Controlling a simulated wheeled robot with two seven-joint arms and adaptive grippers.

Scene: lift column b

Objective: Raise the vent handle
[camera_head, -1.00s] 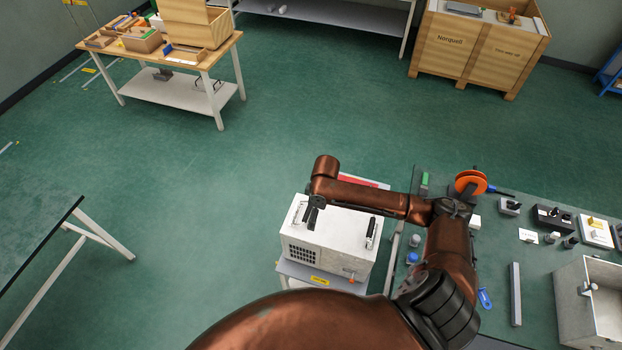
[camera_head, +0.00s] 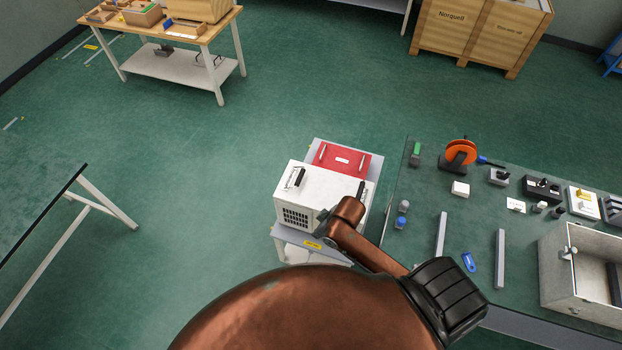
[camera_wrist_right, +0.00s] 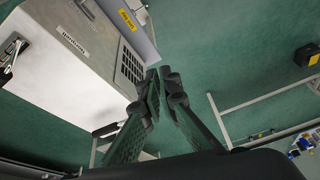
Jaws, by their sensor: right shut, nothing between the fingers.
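A white box (camera_head: 325,190) with a dark vent grille (camera_head: 296,217) on its front stands on a small grey stand. A black handle (camera_head: 299,178) beside a small label is at the left of its top. Another dark handle (camera_head: 361,189) is at the right; I cannot tell which one is the vent handle. My right gripper (camera_head: 320,222) is shut and empty over the box's front edge, partly hidden by my arm. In the right wrist view the fingers (camera_wrist_right: 161,82) are beside the grille (camera_wrist_right: 131,66), apart from the handles. My left gripper is not in view.
A red panel (camera_head: 341,159) lies behind the box. A green-topped bench (camera_head: 420,215) with several small parts and an open grey bin (camera_head: 585,285) stands to the right. Another table (camera_head: 35,205) is at the left. The floor between is clear.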

